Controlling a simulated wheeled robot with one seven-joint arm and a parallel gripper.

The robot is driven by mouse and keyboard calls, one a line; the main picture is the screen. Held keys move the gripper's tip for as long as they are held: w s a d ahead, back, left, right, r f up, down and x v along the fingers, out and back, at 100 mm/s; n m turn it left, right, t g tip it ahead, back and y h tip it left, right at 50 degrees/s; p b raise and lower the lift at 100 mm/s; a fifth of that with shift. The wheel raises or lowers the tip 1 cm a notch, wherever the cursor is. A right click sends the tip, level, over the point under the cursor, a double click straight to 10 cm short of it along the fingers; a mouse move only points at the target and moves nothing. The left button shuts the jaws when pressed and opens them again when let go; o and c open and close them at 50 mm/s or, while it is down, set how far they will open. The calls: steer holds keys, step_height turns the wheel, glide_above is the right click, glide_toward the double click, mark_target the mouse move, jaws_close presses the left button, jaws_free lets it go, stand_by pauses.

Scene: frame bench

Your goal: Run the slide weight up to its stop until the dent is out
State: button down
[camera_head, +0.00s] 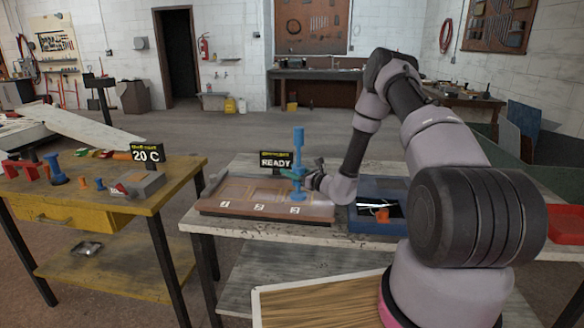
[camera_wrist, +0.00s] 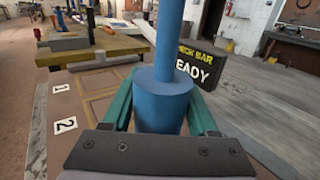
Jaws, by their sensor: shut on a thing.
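A blue slide hammer (camera_head: 298,153) stands upright on a brown panel (camera_head: 250,211) near its label 3, at the panel's right part. Its top end is thicker, and its foot is on the panel. My gripper (camera_head: 299,173) is at the lower half of the tool. In the wrist view the green fingers lie on both sides of the wide blue slide weight (camera_wrist: 162,105), shut on it. The thinner rod (camera_wrist: 170,35) rises above the weight. The dent under the foot is hidden.
A READY sign (camera_head: 275,160) stands behind the panel. A blue bin (camera_head: 372,221) with an orange item is right of it. A yellow-topped bench (camera_head: 110,197) with tools and a 20 C display (camera_head: 146,153) is at the left, across a gap.

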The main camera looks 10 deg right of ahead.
steer(key=shift+f, duration=0.8)
steer(key=shift+c, duration=0.5)
jaws_free()
steer(key=shift+f, duration=0.1)
steer(key=shift+s, duration=0.1)
